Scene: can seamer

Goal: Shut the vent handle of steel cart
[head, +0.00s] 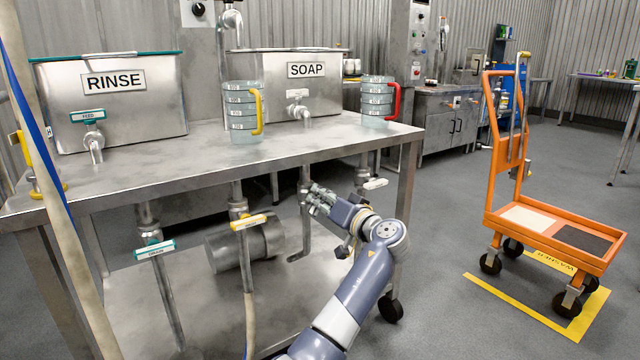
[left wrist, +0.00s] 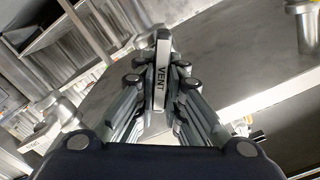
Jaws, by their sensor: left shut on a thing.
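The steel cart (head: 330,148) is a metal table that fills the left of the head view. My left gripper (head: 316,200) is under the front edge of its top, beside a vertical pipe (head: 305,238). In the left wrist view, the vent handle (left wrist: 161,78), a white lever marked VENT, lies between the fingers of my left gripper (left wrist: 161,70), which is shut on it. In the head view the fingers mostly hide this handle, and its exact angle to the pipe is hard to tell. My right gripper is not in view.
Under the cart top are a teal-labelled handle (head: 153,250), a yellow handle (head: 248,222) and a white handle (head: 376,184). RINSE (head: 110,115) and SOAP (head: 290,90) tanks and two jugs stand on top. An orange trolley (head: 540,240) stands at right, with open floor between.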

